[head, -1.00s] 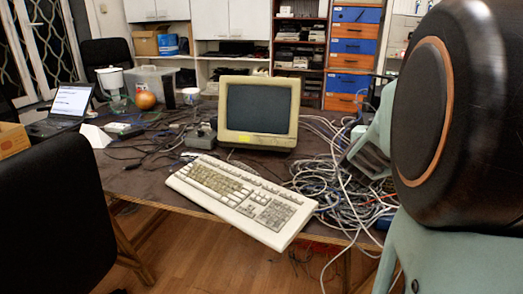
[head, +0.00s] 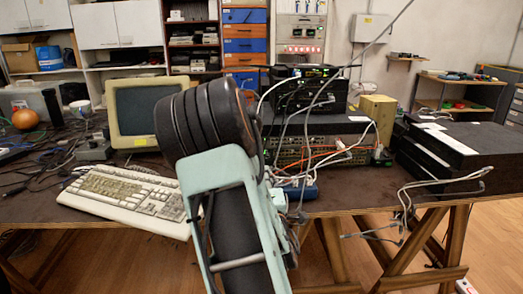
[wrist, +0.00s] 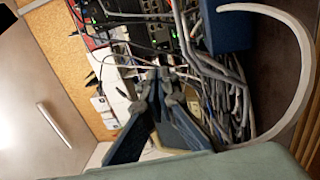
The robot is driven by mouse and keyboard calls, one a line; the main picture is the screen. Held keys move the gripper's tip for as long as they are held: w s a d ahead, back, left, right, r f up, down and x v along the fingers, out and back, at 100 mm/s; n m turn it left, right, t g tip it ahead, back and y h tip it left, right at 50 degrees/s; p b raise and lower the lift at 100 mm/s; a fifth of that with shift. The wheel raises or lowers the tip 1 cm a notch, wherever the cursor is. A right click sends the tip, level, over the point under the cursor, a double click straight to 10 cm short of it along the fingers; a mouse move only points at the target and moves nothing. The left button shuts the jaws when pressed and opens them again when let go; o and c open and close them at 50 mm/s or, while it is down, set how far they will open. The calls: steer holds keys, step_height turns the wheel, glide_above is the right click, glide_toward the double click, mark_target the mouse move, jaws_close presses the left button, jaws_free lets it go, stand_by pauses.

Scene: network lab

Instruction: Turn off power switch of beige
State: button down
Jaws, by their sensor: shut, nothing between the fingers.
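A beige monitor (head: 147,112) stands on the table at left in the head view, with a beige keyboard (head: 130,194) in front of it. A smaller beige box (head: 378,113) stands on the right end of the stacked equipment. I cannot make out a power switch on any of them. My gripper (wrist: 160,88) shows in the wrist view, its fingers together and empty, in front of cables and network gear. I cannot tell if it touches a cable. In the head view my own arm hides the gripper.
A rack unit with cables (head: 318,150) stands right of my arm. A blue box (wrist: 226,28) and a tangle of grey cables (wrist: 225,85) lie close to the gripper. Black cases (head: 455,150) stand at the table's right end, with cables hanging over the edge.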

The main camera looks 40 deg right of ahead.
mark_target(260, 143)
steer(key=shift+w, duration=0.1)
steer(key=b+x, duration=0.2)
steer(key=x, duration=1.1)
steer(key=shift+w+d, duration=0.25)
steer(key=shift+r, duration=0.1)
